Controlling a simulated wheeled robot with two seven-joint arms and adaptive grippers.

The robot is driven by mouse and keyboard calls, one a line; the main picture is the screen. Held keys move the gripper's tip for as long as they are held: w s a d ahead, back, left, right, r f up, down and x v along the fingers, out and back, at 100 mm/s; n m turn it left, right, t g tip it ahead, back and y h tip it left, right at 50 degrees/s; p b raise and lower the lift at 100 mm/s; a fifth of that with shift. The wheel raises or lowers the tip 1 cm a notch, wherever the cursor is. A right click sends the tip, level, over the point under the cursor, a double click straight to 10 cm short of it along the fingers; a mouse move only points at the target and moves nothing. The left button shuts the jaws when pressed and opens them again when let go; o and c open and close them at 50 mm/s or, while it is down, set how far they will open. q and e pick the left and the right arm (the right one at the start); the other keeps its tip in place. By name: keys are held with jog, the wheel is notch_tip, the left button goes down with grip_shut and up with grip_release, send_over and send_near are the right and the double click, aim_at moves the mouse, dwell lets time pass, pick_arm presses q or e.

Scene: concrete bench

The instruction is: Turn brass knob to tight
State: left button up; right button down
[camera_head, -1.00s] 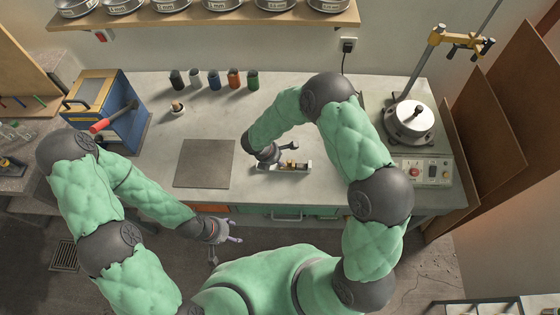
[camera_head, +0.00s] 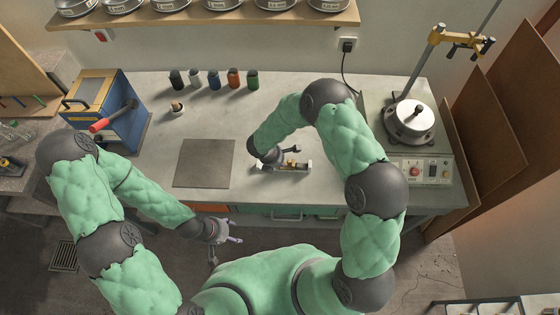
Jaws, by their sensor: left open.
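The brass knob (camera_head: 292,163) sits on a small metal fixture (camera_head: 299,168) that lies on the bench near its front edge. My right gripper (camera_head: 284,155) is right at the fixture, beside or over the knob. Its fingers are small and partly hidden by its own wrist, so I cannot tell whether they touch the knob or are closed on it. My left gripper (camera_head: 224,248) is open and empty, low in front of the bench edge, away from the fixture.
A dark square mat (camera_head: 204,163) lies left of the fixture. Several coloured jars (camera_head: 214,79) and a mortar (camera_head: 177,109) stand behind. A blue machine (camera_head: 105,110) is at left, a sieve shaker (camera_head: 410,123) at right.

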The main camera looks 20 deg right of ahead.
jog(key=m+b, duration=0.1)
jog(key=m, duration=0.1)
jog(key=m+g+b, duration=0.1)
jog(key=shift+w+f+m+h+b, duration=0.1)
jog(key=shift+w+m+h+b, duration=0.05)
jog(key=shift+m+h+b, duration=0.2)
jog(key=shift+w+m+g+b, duration=0.1)
jog(key=shift+m+g+b, duration=0.85)
jog(key=shift+m, duration=0.9)
jog(key=c, duration=1.2)
grip_release()
jog(key=s+v, duration=0.1)
jog(key=v, duration=1.1)
jog(key=shift+w+r, duration=0.2)
jog(key=shift+w, duration=0.25)
jog(key=shift+d, duration=0.15)
